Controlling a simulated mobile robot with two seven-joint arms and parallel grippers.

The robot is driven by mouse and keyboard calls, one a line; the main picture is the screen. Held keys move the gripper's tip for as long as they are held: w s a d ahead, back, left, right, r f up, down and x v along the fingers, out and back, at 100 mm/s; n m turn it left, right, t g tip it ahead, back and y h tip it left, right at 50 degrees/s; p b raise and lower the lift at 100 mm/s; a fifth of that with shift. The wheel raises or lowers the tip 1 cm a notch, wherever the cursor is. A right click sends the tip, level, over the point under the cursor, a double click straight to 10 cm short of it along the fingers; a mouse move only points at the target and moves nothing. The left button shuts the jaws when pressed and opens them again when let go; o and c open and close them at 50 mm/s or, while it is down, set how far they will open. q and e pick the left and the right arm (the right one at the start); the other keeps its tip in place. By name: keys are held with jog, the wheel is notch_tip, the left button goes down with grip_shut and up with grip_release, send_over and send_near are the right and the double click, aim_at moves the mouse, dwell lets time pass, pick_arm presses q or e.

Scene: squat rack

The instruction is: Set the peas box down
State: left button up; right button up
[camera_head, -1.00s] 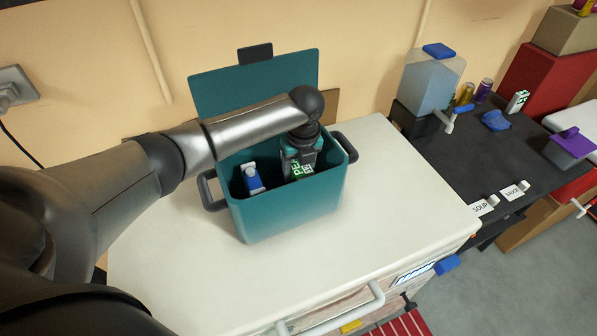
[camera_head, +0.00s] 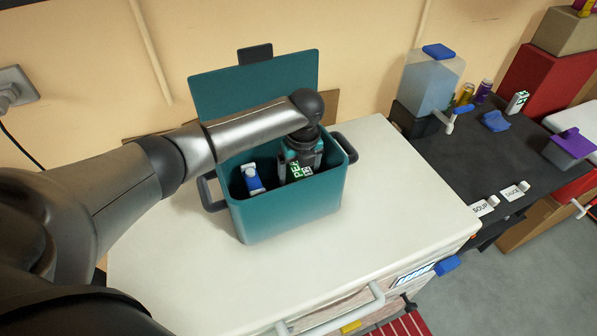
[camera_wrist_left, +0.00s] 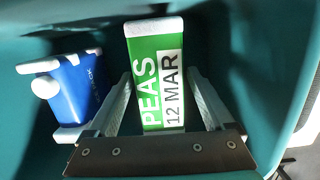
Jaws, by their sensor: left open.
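The peas box (camera_head: 301,171), with a green and white label, stands inside the teal cooler box (camera_head: 290,212), on its right side. In the left wrist view the peas box (camera_wrist_left: 157,72) reads "PEAS 12 MAR". My left gripper (camera_head: 303,152) is down in the mouth of the cooler over the box. In the wrist view its fingers (camera_wrist_left: 160,92) are open, one on each side of the peas box, with gaps showing. The bottom of the peas box is hidden. My right gripper is not in view.
The cooler's lid (camera_head: 255,85) is open against the wall side. The cooler stands on a white counter (camera_head: 400,215) with free room to its right and front. A dark table (camera_head: 500,155) to the right holds a water dispenser (camera_head: 432,80), cans and labelled signs.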

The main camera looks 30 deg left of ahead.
pick_arm(q)
jog(key=r, duration=0.4)
jog(key=d+r+p, duration=0.1)
jog(key=r, duration=0.3)
jog(key=s+r, duration=0.1)
jog(key=r, duration=0.3)
jog(key=shift+d+p, duration=0.15)
jog(key=shift+p, duration=0.2)
dwell(0.5)
